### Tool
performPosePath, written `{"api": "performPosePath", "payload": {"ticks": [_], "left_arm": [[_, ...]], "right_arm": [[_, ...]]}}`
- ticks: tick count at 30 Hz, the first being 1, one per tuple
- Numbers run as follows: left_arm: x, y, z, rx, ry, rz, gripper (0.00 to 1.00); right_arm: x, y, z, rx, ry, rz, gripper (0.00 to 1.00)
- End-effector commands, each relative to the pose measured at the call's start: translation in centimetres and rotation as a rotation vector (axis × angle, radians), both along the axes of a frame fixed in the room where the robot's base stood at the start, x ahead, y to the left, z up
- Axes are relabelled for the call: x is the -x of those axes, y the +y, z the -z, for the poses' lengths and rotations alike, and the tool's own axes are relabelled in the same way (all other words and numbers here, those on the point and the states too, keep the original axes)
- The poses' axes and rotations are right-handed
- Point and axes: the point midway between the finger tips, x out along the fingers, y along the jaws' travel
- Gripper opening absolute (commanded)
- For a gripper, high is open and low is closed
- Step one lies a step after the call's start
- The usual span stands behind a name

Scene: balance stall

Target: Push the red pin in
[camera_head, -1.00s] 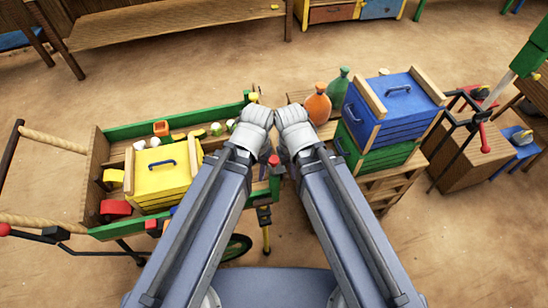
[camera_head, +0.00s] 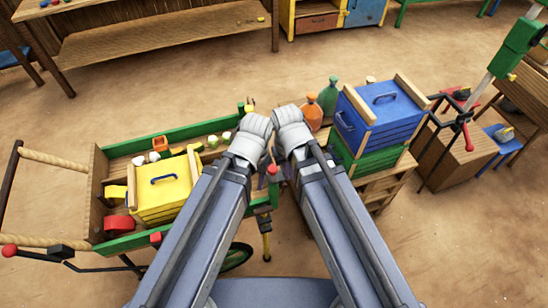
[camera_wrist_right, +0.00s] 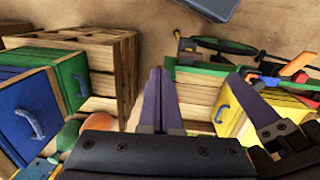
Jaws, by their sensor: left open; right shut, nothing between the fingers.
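A small red knob (camera_head: 272,169), which may be the red pin, stands at the right end of the green-railed cart (camera_head: 150,243) in the head view, just beside my left forearm. I cannot tell how far in it sits. My left gripper (camera_head: 250,140) is above the cart's right end, with its fingers hidden below the wrist; part of it shows at the right of the right wrist view. My right gripper (camera_head: 293,130) is close beside it. In the right wrist view its fingers (camera_wrist_right: 160,80) are together and empty, between the wooden stand and the cart.
A yellow box (camera_head: 165,190) and small items fill the cart. Right of my arms, a blue crate (camera_head: 385,110) sits on a green crate (camera_head: 365,160), beside orange (camera_head: 314,112) and green (camera_head: 329,95) bottles. A bench (camera_head: 160,45) stands behind open ground.

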Motion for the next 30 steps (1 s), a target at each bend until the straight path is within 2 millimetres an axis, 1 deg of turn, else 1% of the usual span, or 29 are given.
{"api": "performPosePath", "payload": {"ticks": [1, 5, 6, 10, 13, 15, 19, 26, 30], "left_arm": [[0.0, 0.0, -1.6, 0.000, 0.000, 0.000, 0.50], [0.0, 0.0, -3.9, 0.000, 0.000, 0.000, 0.50], [0.0, 0.0, -4.9, 0.000, 0.000, 0.000, 0.50], [0.0, 0.0, -7.8, 0.000, 0.000, 0.001, 0.50], [0.0, 0.0, -9.1, 0.000, 0.000, 0.001, 0.50], [0.0, 0.0, -9.7, 0.000, 0.000, 0.001, 0.50], [0.0, 0.0, -9.9, 0.000, 0.000, 0.001, 0.50], [0.0, 0.0, -9.5, 0.000, 0.000, 0.001, 0.50], [0.0, 0.0, -8.8, 0.000, 0.000, 0.001, 0.50]], "right_arm": [[-0.8, 0.4, -1.6, -0.009, 0.000, 0.001, 0.00], [-2.4, 1.2, -3.9, -0.032, -0.001, 0.006, 0.00], [-3.1, 1.5, -4.9, -0.042, -0.001, 0.008, 0.00], [-5.1, 2.5, -7.7, -0.073, -0.002, 0.015, 0.00], [-6.2, 3.1, -9.1, -0.092, -0.002, 0.018, 0.00], [-6.7, 3.4, -9.6, -0.101, -0.002, 0.020, 0.00], [-7.0, 3.6, -9.9, -0.110, -0.002, 0.021, 0.00], [-7.0, 3.6, -9.5, -0.111, -0.002, 0.021, 0.00], [-7.0, 3.6, -8.8, -0.111, -0.002, 0.021, 0.00]]}}
